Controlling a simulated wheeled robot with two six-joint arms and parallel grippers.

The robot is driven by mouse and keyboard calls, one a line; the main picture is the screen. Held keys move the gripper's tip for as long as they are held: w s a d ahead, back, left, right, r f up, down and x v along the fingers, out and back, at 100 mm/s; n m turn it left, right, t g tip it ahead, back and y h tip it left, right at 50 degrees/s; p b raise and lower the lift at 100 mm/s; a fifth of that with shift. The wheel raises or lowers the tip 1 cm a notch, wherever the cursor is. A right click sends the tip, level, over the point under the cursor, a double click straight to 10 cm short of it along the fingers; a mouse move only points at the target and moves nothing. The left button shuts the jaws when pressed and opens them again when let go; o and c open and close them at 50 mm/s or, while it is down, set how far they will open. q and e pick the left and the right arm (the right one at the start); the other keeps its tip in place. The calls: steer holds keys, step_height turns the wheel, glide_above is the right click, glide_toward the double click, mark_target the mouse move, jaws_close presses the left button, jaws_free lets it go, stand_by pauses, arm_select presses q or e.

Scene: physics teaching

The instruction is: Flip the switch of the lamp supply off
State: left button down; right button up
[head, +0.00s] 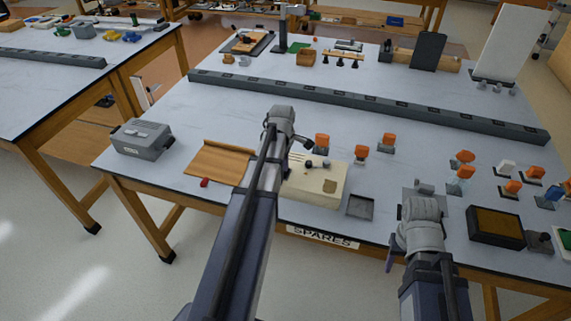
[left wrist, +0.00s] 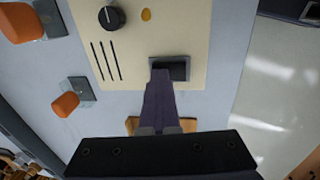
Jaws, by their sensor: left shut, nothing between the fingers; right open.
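The lamp supply is a cream box (head: 326,196) near the front edge of the table, partly hidden by my left arm in the head view. In the left wrist view its cream panel (left wrist: 200,30) carries a black knob (left wrist: 112,17), a yellow round lamp (left wrist: 146,14), dark slots and a dark switch (left wrist: 176,68). My left gripper (left wrist: 160,78) is shut and empty, with its tips over or at the left side of the switch. Contact cannot be told. My right gripper (head: 391,256) is open near the front edge at the right, mostly hidden by its wrist.
A grey box (head: 141,140) and a wooden board (head: 217,164) stand left of the supply. Several orange-topped pieces (head: 388,142) stand behind and to the right. A dark tray (head: 360,206) lies just right of it. A long grey rail (head: 365,101) crosses the table behind.

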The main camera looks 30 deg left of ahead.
arm_select(q)
steer(key=shift+s+d, duration=0.2)
steer(key=shift+s, duration=0.55)
steer(key=shift+r, duration=0.1)
steer(key=shift+r, duration=0.1)
steer(key=shift+r+p, duration=0.55)
steer(key=shift+p, duration=0.25)
step_height(320, 180, up, 13)
steer(key=s+p, duration=0.1)
steer(key=p, duration=1.1)
steer(key=shift+s+d+f, duration=0.15)
steer(key=shift+s+f, duration=0.05)
steer(key=shift+s, duration=0.1)
